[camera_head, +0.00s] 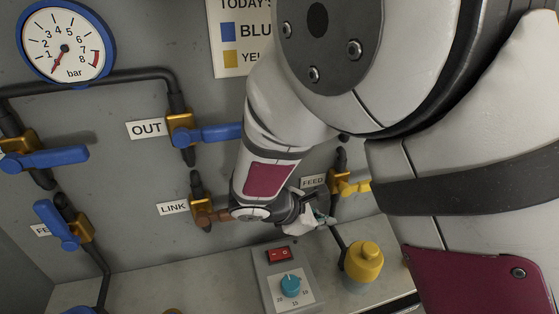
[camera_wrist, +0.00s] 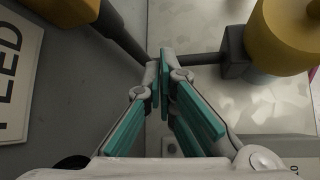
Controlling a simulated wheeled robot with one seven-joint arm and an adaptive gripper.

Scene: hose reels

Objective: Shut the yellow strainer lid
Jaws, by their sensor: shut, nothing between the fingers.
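The yellow strainer (camera_head: 364,265) stands on the ledge at the lower right of the head view, with a rounded yellow top and a small raised part on it. I cannot tell how its lid sits. In the wrist view a yellow rounded body (camera_wrist: 285,38), which looks like the strainer, fills the upper right corner, joined to a dark pipe fitting. My gripper (camera_head: 318,218) is up and left of the strainer, apart from it. In the wrist view my gripper's teal-padded fingers (camera_wrist: 163,80) are together with nothing between them.
A brown-handled valve (camera_head: 208,212) is left, by LINK. A switch panel with a red rocker (camera_head: 280,254) and blue knob (camera_head: 290,285) lies below. Dark pipes run along the grey wall.

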